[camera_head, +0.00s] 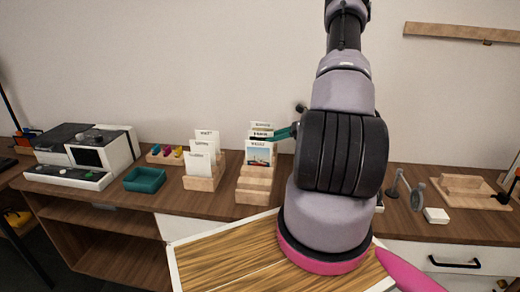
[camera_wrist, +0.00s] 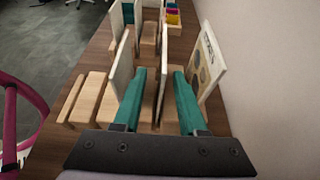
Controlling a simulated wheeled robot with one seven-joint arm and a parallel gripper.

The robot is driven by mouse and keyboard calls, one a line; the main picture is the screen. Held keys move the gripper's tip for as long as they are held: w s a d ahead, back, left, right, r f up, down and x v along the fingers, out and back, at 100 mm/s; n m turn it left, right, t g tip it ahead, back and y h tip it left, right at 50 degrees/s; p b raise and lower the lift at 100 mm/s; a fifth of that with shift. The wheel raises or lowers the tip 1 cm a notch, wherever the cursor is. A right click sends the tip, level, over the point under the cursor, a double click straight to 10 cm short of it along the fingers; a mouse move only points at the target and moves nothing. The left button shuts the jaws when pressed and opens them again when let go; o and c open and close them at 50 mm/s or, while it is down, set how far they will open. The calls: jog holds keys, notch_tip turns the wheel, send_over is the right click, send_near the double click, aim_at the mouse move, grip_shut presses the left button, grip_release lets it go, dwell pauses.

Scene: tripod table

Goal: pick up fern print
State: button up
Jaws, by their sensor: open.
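Several upright print cards stand in a stepped wooden rack (camera_head: 254,190) in the head view. The front card (camera_head: 260,154) has a blue picture; a darker, greenish card (camera_head: 261,134) and a pale-topped card show behind it. Which is the fern print I cannot tell, as the pictures and labels are mostly hidden or too small. My gripper (camera_head: 278,134) reaches in from the right with its teal fingers at the rear cards. In the wrist view, my gripper (camera_wrist: 160,72) is open, with a thin card edge between its fingers. A card with round brown shapes (camera_wrist: 208,65) stands right of them.
A second card rack (camera_head: 204,182), a teal tray (camera_head: 145,180) and a white machine (camera_head: 84,155) stand left on the wooden counter. The wall is close behind the racks. A striped wooden tabletop (camera_head: 230,262) lies in front. A white box (camera_head: 436,215) is at the right.

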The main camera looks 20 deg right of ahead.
aim_at(261, 140)
jog(key=shift+x, duration=2.7)
jog(key=shift+w+r, duration=0.15)
grip_shut()
